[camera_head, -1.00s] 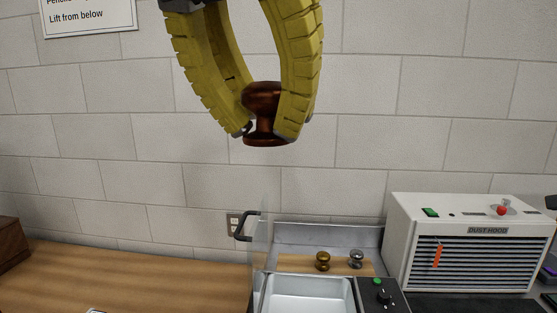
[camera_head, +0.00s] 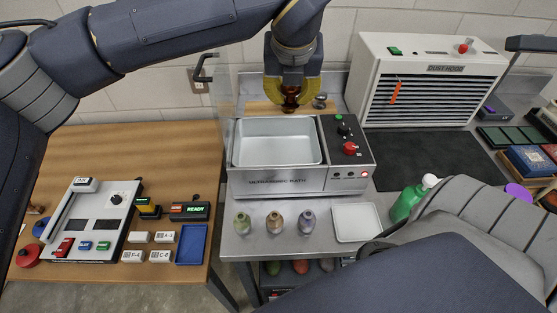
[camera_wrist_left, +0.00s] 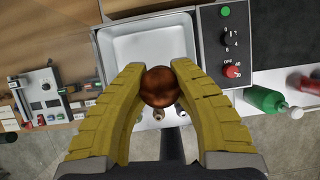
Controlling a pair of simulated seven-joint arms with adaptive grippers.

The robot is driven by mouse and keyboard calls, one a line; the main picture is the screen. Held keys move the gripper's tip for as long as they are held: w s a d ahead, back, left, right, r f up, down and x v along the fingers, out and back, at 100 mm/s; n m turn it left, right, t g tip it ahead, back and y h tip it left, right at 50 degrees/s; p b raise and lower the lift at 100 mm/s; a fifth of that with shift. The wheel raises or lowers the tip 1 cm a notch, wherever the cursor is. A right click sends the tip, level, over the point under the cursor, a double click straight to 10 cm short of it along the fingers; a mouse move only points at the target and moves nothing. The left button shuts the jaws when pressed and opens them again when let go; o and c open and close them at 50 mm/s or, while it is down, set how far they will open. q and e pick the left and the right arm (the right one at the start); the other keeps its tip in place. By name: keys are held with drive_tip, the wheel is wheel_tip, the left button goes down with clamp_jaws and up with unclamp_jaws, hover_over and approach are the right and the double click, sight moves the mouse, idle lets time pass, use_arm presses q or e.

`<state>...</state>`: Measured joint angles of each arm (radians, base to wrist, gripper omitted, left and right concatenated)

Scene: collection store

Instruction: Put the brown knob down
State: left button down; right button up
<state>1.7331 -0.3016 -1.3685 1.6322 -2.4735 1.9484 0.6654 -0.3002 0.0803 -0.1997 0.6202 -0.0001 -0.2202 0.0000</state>
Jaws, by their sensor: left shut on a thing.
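My left gripper (camera_head: 290,92) is shut on the brown knob (camera_head: 290,102). It holds the knob upright behind the basin of the ultrasonic bath (camera_head: 273,181), in front of a wooden board (camera_head: 262,106). A steel knob (camera_head: 320,101) stands on that board, just right of the gripper; the brass knob seen there earlier is hidden. I cannot tell whether the brown knob touches anything below. In the left wrist view the round top of the brown knob (camera_wrist_left: 160,87) sits between the yellow fingers. My right gripper is out of view.
The dust hood (camera_head: 426,82) stands right of the board. A clear upright panel (camera_head: 222,90) with a dark handle is at the left. A green bottle (camera_head: 405,203) stands at right.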

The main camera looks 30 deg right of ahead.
use_arm(q)
wheel_tip(320, 180, down, 20)
drive_tip(key=shift+f, duration=0.1)
idle(0.7)
drive_tip(key=shift+f, duration=0.55)
drive_tip(key=c, duration=1.1)
unclamp_jaws()
drive_tip(key=shift+c, duration=0.2)
drive_tip(key=shift+r, duration=0.1)
drive_tip(key=shift+r, duration=0.2)
drive_tip(key=v, duration=1.2)
drive_tip(key=shift+r, duration=0.35)
drive_tip(key=shift+w, duration=0.1)
